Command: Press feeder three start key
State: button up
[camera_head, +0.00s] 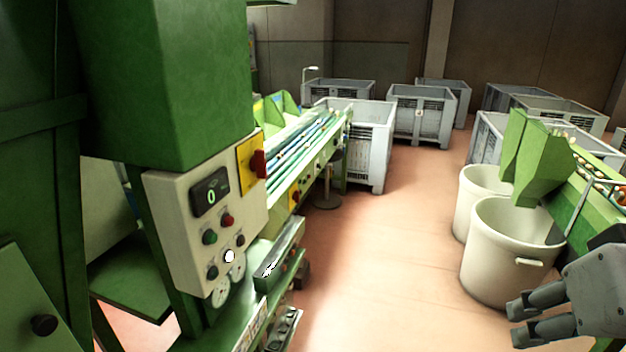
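A cream control panel (181,232) is on the green machine at the left. It has a small display (210,193) reading 0, a green key (209,237), a red key (228,219), a white round key (229,256) and dark knobs (212,272). I cannot read any label that says which is feeder three. My gripper (516,322) is at the lower right, pointing left, far from the panel. Its two grey fingers are apart with nothing between them.
A red switch on a yellow plate (245,176) sits beside the panel. A green ledge (281,255) juts out below it. Grey crates (419,115) stand behind. The reddish floor (380,260) between is clear.

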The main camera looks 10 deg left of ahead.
aim_at(213, 237)
jog(key=k+l+u, duration=0.1)
jog(key=u, duration=1.1)
